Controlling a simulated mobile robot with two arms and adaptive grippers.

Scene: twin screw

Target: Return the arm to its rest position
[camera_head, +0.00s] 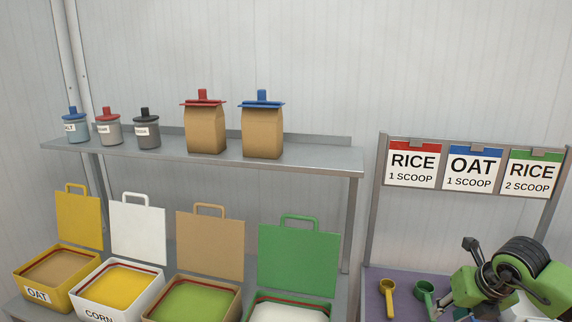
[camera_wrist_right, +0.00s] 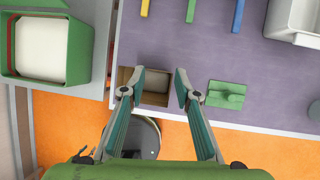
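My right arm (camera_head: 545,285), green and black, shows at the lower right of the head view. In the right wrist view my right gripper (camera_wrist_right: 161,75) has its two fingers spread apart with nothing held between them. An open brown bag (camera_wrist_right: 155,98) stands at the purple table's edge, seen below and between the fingers. Part of the bag is hidden by the fingers. A green lid with a handle (camera_wrist_right: 227,95) lies to the right of the fingers on the purple table (camera_wrist_right: 205,55). My left gripper does not show in either view.
Two closed brown bags, red-topped (camera_head: 205,130) and blue-topped (camera_head: 262,133), and several jars stand on the shelf (camera_head: 310,160). Open ingredient bins, including the oat bin (camera_head: 60,292), line the left. Yellow (camera_head: 387,298) and green (camera_head: 424,292) scoops lie near my right arm, below the sign rack (camera_head: 460,194).

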